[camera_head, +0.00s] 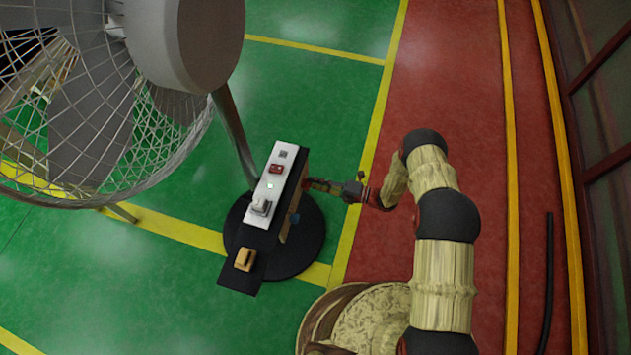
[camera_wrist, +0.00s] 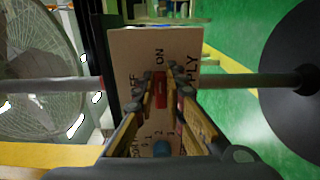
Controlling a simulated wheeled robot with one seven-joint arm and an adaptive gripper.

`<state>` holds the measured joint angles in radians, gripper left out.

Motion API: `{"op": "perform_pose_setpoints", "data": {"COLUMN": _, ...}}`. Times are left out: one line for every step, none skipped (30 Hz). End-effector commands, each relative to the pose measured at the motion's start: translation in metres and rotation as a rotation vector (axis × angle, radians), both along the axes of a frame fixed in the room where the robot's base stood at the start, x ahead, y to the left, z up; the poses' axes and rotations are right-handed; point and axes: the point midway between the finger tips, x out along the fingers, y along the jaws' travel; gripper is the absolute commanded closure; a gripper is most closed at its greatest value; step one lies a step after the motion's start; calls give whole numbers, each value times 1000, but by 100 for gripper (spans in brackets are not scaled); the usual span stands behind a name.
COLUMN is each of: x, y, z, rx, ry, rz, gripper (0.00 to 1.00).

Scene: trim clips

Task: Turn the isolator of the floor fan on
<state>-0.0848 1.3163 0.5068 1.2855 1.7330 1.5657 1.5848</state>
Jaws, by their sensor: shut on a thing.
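The floor fan (camera_head: 90,110) stands at the upper left in the head view, and its cage also shows in the wrist view (camera_wrist: 35,80). Its tan control panel (camera_wrist: 130,50) faces the wrist camera, with the lettering "ON" and part of "OFF" and "SUPPLY". The red isolator handle (camera_wrist: 161,92) sits between my fingers in front of this panel. My gripper (camera_wrist: 160,80) is shut on the handle; the fingers hide part of it, so its exact angle is hard to tell. In the head view my gripper (camera_head: 309,184) reaches the box's right side.
A blue knob (camera_wrist: 161,148) with numbers lies below the handle. The white-topped box (camera_head: 262,210) carries a red switch (camera_head: 276,169) and a grey part. A yellow part (camera_head: 244,259) sits on the dark plate in front. The round black base (camera_head: 300,255) stands on green floor.

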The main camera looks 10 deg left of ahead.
Motion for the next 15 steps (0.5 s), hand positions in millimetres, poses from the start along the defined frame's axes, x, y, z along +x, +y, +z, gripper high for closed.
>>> {"op": "perform_pose_setpoints", "data": {"x": 1, "y": 0, "z": -1, "rx": -1, "ry": 8, "rz": -3, "gripper": 100}}
{"op": "perform_pose_setpoints", "data": {"x": 1, "y": 0, "z": -1, "rx": -1, "ry": 14, "rz": -3, "gripper": 100}}
{"op": "perform_pose_setpoints", "data": {"x": 1, "y": 0, "z": -1, "rx": 0, "ry": 21, "rz": -3, "gripper": 100}}
{"op": "perform_pose_setpoints", "data": {"x": 1, "y": 0, "z": -1, "rx": 0, "ry": 25, "rz": -3, "gripper": 100}}
{"op": "perform_pose_setpoints", "data": {"x": 1, "y": 0, "z": -1, "rx": 0, "ry": 28, "rz": -3, "gripper": 100}}
{"op": "perform_pose_setpoints", "data": {"x": 1, "y": 0, "z": -1, "rx": 0, "ry": 31, "rz": -3, "gripper": 100}}
{"op": "perform_pose_setpoints", "data": {"x": 1, "y": 0, "z": -1, "rx": 1, "ry": 32, "rz": -3, "gripper": 100}}
{"op": "perform_pose_setpoints", "data": {"x": 1, "y": 0, "z": -1, "rx": 1, "ry": 33, "rz": -3, "gripper": 100}}
{"op": "perform_pose_setpoints", "data": {"x": 1, "y": 0, "z": -1, "rx": 1, "ry": 34, "rz": -3, "gripper": 100}}
{"op": "perform_pose_setpoints", "data": {"x": 1, "y": 0, "z": -1, "rx": 1, "ry": 35, "rz": -3, "gripper": 100}}
{"op": "perform_pose_setpoints", "data": {"x": 1, "y": 0, "z": -1, "rx": 1, "ry": 35, "rz": -3, "gripper": 100}}
{"op": "perform_pose_setpoints", "data": {"x": 1, "y": 0, "z": -1, "rx": 1, "ry": 35, "rz": -3, "gripper": 100}}
{"op": "perform_pose_setpoints", "data": {"x": 1, "y": 0, "z": -1, "rx": 1, "ry": 34, "rz": -3, "gripper": 100}}
{"op": "perform_pose_setpoints", "data": {"x": 1, "y": 0, "z": -1, "rx": 1, "ry": 34, "rz": -3, "gripper": 100}}
{"op": "perform_pose_setpoints", "data": {"x": 1, "y": 0, "z": -1, "rx": 1, "ry": 34, "rz": -3, "gripper": 100}}
